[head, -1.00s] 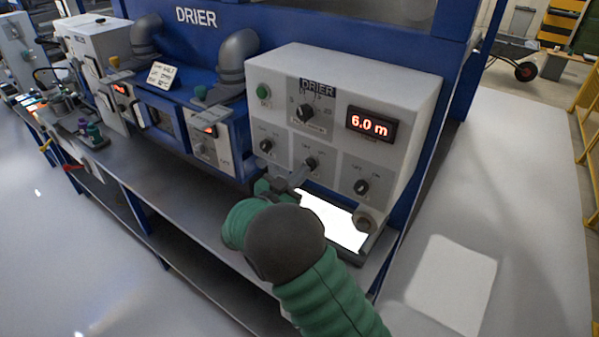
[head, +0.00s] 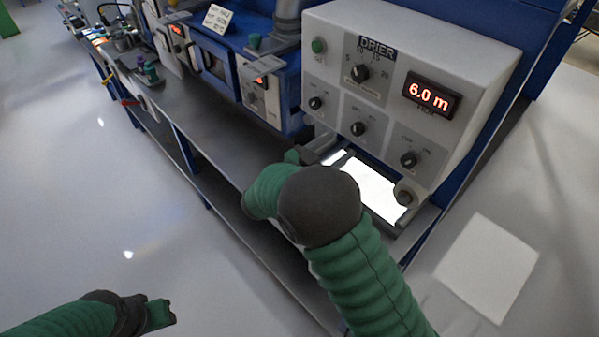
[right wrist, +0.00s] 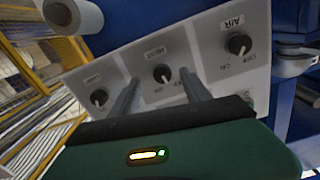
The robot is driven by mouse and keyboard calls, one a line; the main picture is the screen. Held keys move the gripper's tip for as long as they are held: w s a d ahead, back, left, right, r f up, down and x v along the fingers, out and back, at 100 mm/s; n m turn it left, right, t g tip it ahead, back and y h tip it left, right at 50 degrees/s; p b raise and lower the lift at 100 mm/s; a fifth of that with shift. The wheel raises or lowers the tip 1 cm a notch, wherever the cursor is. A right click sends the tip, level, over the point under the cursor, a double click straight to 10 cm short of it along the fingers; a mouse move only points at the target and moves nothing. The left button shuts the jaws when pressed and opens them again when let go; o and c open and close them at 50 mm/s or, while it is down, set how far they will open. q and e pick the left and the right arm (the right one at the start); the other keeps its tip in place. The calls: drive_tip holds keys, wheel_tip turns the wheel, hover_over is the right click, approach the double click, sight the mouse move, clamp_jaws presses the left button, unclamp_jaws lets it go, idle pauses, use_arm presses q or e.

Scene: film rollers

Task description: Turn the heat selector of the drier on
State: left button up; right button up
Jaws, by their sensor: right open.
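The white drier panel (head: 385,85) has three black knobs in its lower row. The heat selector appears to be the middle knob (head: 358,128); its label is too blurred to read surely, and I cannot tell its setting. In the right wrist view this middle knob (right wrist: 162,74) shows between the two finger lines, with the AIR knob (right wrist: 238,44) to its right. My right gripper (head: 312,152) is open and empty, left of and below the middle knob, apart from it. My left gripper (head: 163,314) is at the lower left, far from the panel; its jaw opening is unclear.
A red display (head: 432,94) reads 6.0 m. A green button (head: 319,45) and a timer dial (head: 359,72) sit above the knobs. A bright lit plate (head: 370,188) lies under the panel. Blue machines (head: 215,70) stand to the left along the bench.

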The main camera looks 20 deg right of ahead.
use_arm(q)
drive_tip(key=shift+a+r+p, duration=0.25)
drive_tip(key=shift+r+p, duration=0.5)
use_arm(e)
drive_tip(key=v, duration=1.3)
drive_tip(key=shift+a, duration=0.25)
use_arm(q)
drive_tip(key=shift+r, duration=0.1)
use_arm(e)
drive_tip(key=shift+w, duration=0.1)
